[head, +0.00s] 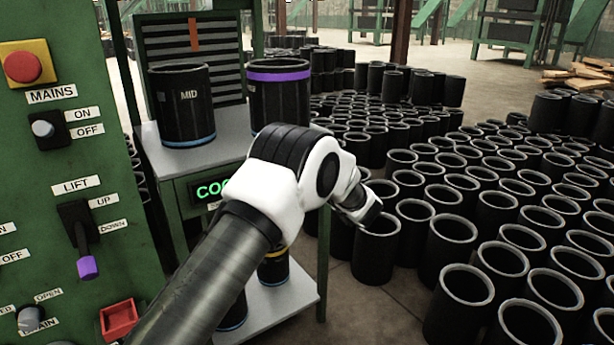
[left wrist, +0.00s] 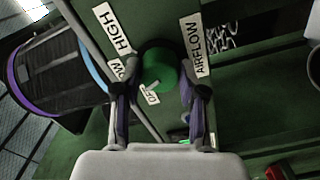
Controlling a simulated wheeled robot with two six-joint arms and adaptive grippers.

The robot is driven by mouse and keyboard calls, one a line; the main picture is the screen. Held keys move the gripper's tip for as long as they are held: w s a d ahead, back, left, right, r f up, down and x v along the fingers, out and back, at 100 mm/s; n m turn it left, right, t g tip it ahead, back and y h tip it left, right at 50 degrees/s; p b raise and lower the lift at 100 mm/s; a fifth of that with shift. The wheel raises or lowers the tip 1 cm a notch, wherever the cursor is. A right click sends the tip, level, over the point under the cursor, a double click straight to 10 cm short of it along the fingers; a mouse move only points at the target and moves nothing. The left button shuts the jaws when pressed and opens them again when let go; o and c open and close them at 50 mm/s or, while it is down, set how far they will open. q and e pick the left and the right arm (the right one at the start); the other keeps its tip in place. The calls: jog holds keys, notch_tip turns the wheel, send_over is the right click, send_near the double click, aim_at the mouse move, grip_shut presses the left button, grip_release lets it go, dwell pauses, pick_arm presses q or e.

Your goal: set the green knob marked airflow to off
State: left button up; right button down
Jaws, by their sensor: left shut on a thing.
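The green knob (left wrist: 160,66) marked airflow is on a dark green panel in the left wrist view. The AIRFLOW label (left wrist: 196,45) is to its right, the HIGH label (left wrist: 115,28) to its upper left, and the OFF label (left wrist: 150,98) just below it. The LOW label is partly hidden by a finger. A white mark on the knob's lower left points toward OFF. My left gripper (left wrist: 159,80) has a finger on each side of the knob and is shut on it. My right gripper is not in view.
A green control panel (head: 30,190) with MAINS and LIFT switches stands at left. Many black sleeves (head: 465,285) crowd the floor at right.

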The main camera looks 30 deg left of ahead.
pick_arm(q)
jog(key=shift+n+b, duration=1.2)
jog(key=shift+n, duration=0.9)
jog(key=o, duration=1.2)
jog(key=shift+c, duration=0.2)
jog(key=v, duration=1.2)
